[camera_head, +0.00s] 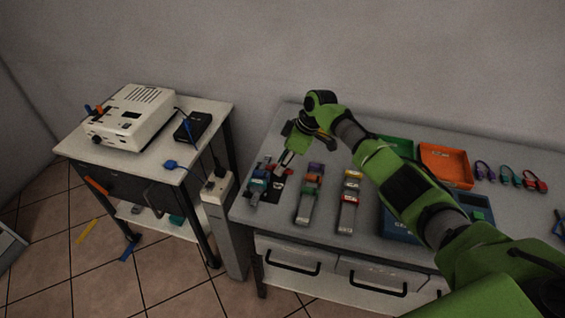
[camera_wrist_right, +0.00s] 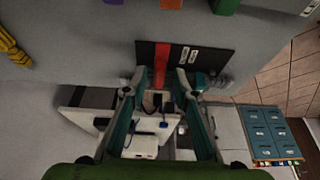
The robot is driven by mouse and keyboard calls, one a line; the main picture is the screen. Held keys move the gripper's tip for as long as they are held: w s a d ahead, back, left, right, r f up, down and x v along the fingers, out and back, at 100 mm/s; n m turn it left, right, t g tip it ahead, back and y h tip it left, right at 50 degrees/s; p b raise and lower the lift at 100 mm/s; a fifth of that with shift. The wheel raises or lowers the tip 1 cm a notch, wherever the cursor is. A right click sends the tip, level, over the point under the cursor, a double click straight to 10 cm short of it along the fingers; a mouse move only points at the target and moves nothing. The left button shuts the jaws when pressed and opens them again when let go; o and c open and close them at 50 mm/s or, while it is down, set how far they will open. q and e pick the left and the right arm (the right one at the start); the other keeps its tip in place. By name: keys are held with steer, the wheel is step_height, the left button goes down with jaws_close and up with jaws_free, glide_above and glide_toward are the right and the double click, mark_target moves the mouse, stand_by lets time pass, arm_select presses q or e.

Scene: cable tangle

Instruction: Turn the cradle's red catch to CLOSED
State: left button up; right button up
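The cradle is a black plate (camera_wrist_right: 210,60) in the right wrist view, with a red catch (camera_wrist_right: 161,64) as a straight bar and two small white labels beside it. I cannot read the labels. In the head view the cradle (camera_head: 262,184) lies at the left end of the workbench, partly hidden by my right gripper. My right gripper (camera_wrist_right: 158,80) is open; its two fingers stand apart, either side of the red catch in the wrist picture. I cannot tell whether they touch it. In the head view this gripper (camera_head: 283,172) points down at the cradle. My left gripper is out of view.
Two grey strips with coloured blocks (camera_head: 309,195) (camera_head: 349,202) lie right of the cradle. A green tray, an orange tray (camera_head: 446,165) and coloured cable loops (camera_head: 510,176) are further right. A cart (camera_head: 80,147) with a white box (camera_head: 131,118) stands left, past a gap.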

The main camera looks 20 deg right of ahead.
steer(key=shift+r, duration=0.1)
steer(key=v, duration=1.1)
steer(key=shift+d+r, duration=0.2)
steer(key=shift+r, duration=0.15)
steer(key=shift+s, duration=0.2)
